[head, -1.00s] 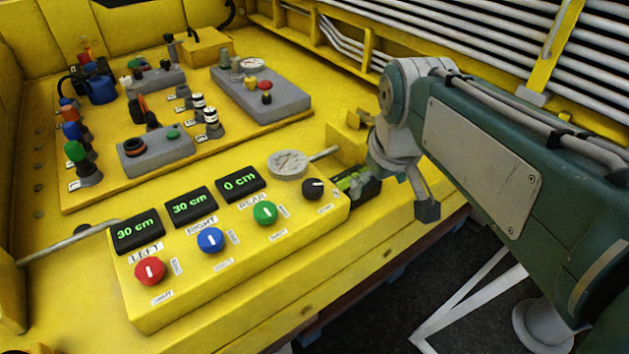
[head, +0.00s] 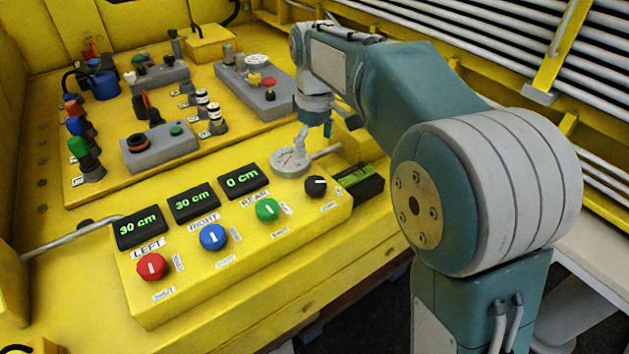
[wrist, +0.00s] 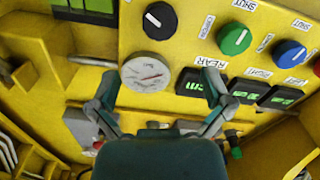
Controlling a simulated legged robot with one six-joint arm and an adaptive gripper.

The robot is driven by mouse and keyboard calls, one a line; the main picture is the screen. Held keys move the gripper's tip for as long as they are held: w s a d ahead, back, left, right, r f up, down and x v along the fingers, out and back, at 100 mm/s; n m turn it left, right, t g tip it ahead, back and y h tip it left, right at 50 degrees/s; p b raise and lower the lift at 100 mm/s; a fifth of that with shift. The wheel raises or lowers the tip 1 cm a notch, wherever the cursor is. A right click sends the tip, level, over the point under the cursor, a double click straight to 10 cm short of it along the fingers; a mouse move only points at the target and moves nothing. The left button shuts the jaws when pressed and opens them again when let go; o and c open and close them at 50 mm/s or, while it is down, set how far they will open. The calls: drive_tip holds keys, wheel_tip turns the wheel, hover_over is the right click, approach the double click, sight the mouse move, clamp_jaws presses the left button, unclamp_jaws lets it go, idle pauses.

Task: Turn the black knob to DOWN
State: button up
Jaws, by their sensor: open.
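The black knob (head: 316,186) sits at the right end of the yellow control box, right of the green knob, with a white pointer line on its face. In the wrist view the black knob (wrist: 160,20) is at the top middle, its line slanting, with a small label beside it that I cannot read surely. My gripper (head: 315,131) is above and behind the round gauge, apart from the knob.
The round gauge (head: 290,162) stands close to the black knob. Green (head: 267,209), blue (head: 213,237) and red (head: 152,267) knobs line the box, with displays reading 0, 30 and 30 cm behind them. A green-and-black block (head: 360,183) is just right of the box.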

sight(315, 182)
wheel_tip(315, 182, down, 11)
drive_tip(key=shift+r, duration=0.2)
idle(0.3)
drive_tip(key=c, duration=1.1)
